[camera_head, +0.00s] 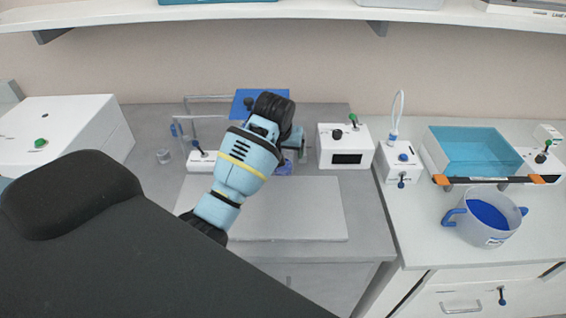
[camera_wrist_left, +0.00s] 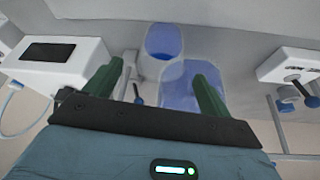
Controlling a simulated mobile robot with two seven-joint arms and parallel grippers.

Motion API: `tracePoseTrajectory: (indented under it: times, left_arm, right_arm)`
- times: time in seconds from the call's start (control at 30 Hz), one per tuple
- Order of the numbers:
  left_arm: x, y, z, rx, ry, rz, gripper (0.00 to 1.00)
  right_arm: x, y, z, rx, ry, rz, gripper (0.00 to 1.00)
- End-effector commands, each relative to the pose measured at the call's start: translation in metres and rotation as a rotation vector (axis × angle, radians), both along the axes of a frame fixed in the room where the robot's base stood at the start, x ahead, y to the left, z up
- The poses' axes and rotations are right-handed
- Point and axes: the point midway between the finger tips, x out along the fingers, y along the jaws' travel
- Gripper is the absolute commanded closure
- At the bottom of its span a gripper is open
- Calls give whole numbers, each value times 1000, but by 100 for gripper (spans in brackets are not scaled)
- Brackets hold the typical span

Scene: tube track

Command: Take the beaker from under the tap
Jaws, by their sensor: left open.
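The beaker (camera_wrist_left: 162,42), clear with blue in it, stands on the counter near the top of the left wrist view. In the head view only a bit of its blue (camera_head: 283,168) shows past my left arm. A larger blue see-through tank (camera_wrist_left: 185,88) is nearer the camera. My left gripper (camera_wrist_left: 158,84) is open, with nothing between its green fingers; beaker and tank show beyond them. In the head view the gripper (camera_head: 271,108) is above the counter, its fingertips hidden. My right gripper is not seen.
A white box with a dark display (camera_head: 345,146) stands right of the tap area; a white box with a blue knob (camera_head: 201,160) stands left. A jug of blue liquid (camera_head: 489,232) and a teal tray (camera_head: 474,150) are far right.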

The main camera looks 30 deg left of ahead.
Motion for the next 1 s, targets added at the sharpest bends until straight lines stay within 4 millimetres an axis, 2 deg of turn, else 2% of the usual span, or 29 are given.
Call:
tracePoseTrajectory:
  times: [0.2,0.4,0.53,0.87,1.0]
  left_arm:
    - [2,1,-7,0,0,0,17]
    - [7,5,-36,0,3,0,17]
    - [14,7,-45,0,0,0,17]
    - [16,7,-51,0,-2,0,17]
    - [16,7,-51,-1,-1,0,33]
  right_arm:
    - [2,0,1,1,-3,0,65]
    - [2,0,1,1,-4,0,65]
    - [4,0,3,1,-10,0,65]
    - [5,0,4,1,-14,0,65]
    - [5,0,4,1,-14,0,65]
